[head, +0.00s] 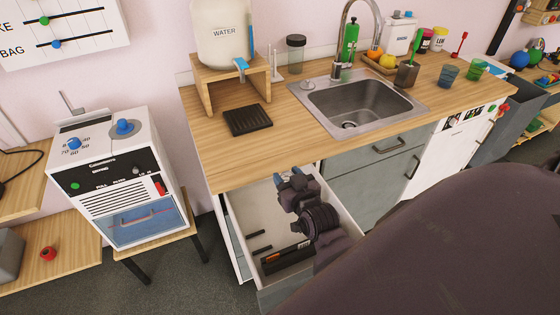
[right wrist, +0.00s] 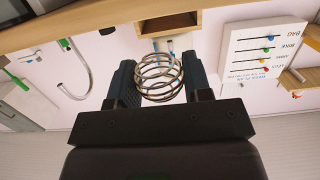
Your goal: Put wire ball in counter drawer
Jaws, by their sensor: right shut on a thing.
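The wire ball (right wrist: 160,77), a silvery coil of loops, sits between the two dark fingers of my right gripper (right wrist: 158,85) in the right wrist view. In the head view my right gripper (head: 293,183) is over the open counter drawer (head: 262,218). The wire ball cannot be made out there. The drawer is pulled out below the wooden counter, with a pale inside. The gripper's height above the drawer floor is hard to tell. My left gripper is out of view.
Dark items and an orange-marked box (head: 285,258) lie in the drawer's near part. The counter (head: 205,150) edge is close behind the gripper. A white appliance (head: 120,175) stands left.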

